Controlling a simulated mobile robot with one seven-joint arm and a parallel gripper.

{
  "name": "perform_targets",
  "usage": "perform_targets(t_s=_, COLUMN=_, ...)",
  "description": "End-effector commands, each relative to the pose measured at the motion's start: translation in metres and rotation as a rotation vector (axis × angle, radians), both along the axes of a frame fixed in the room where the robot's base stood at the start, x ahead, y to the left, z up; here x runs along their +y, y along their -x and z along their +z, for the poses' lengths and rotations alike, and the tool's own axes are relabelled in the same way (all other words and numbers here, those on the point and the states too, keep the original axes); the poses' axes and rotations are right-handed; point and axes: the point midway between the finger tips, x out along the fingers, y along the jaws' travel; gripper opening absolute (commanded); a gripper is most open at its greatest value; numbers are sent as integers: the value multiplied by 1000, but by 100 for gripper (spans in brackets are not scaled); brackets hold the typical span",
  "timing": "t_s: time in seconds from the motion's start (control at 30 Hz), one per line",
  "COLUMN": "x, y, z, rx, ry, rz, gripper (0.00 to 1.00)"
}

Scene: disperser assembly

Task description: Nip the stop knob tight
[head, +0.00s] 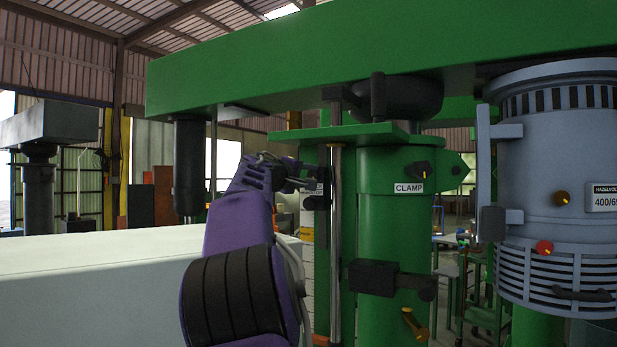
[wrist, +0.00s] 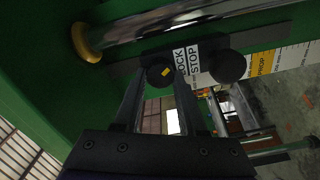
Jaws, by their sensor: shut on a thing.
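In the wrist view, the stop knob (wrist: 160,75), a small dark round knob with a yellow mark, sits beside a white label reading LOCK and STOP (wrist: 194,62). My gripper (wrist: 161,82) has its two dark fingers on either side of this knob and is shut on it. The fingertips partly hide the knob's edges. In the head view, my gripper (head: 300,181) reaches a small dark block (head: 318,201) by the upright steel rod (head: 336,240). The knob itself is too small to make out there.
A second, larger black knob (wrist: 228,67) is close to the right of the fingers, near a yellow PROP label (wrist: 264,63). The green column (head: 385,230) with a CLAMP label and the green overhead beam (head: 420,45) stand close. A pale cabinet (head: 90,275) is at left.

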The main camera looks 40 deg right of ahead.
Motion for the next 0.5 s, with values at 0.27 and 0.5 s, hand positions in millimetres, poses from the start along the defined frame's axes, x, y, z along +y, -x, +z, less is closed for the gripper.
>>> perform_targets(t_s=0.27, x=1, y=0, z=2, rx=-5, ry=1, rz=2, gripper=0)
perform_targets(t_s=0.5, x=0, y=0, z=1, rx=-2, ry=1, rz=2, gripper=70)
